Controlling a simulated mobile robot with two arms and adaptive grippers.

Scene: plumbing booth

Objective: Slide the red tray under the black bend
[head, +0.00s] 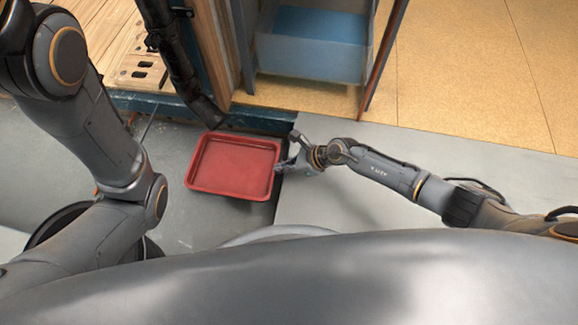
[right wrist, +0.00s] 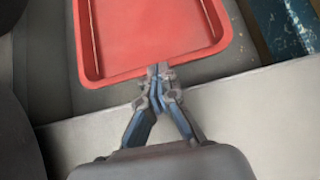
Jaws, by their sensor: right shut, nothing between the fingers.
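The red tray (head: 235,163) lies flat on the grey floor, and it also shows in the right wrist view (right wrist: 150,30). The black bend (head: 206,112) is the low end of a dark pipe that comes down from the top, just beyond the tray's far edge. My right gripper (head: 281,168) is shut and empty at the tray's right edge. In the right wrist view its closed fingertips (right wrist: 158,70) meet the tray's rim and seem to touch it. My left arm comes in from the left, but its gripper is out of view.
A blue bin (head: 315,45) stands in a cabinet behind the tray to the right. A dark blue sill (head: 150,104) runs along the floor behind the tray. A wooden panel with dark slots (head: 142,70) is at the upper left.

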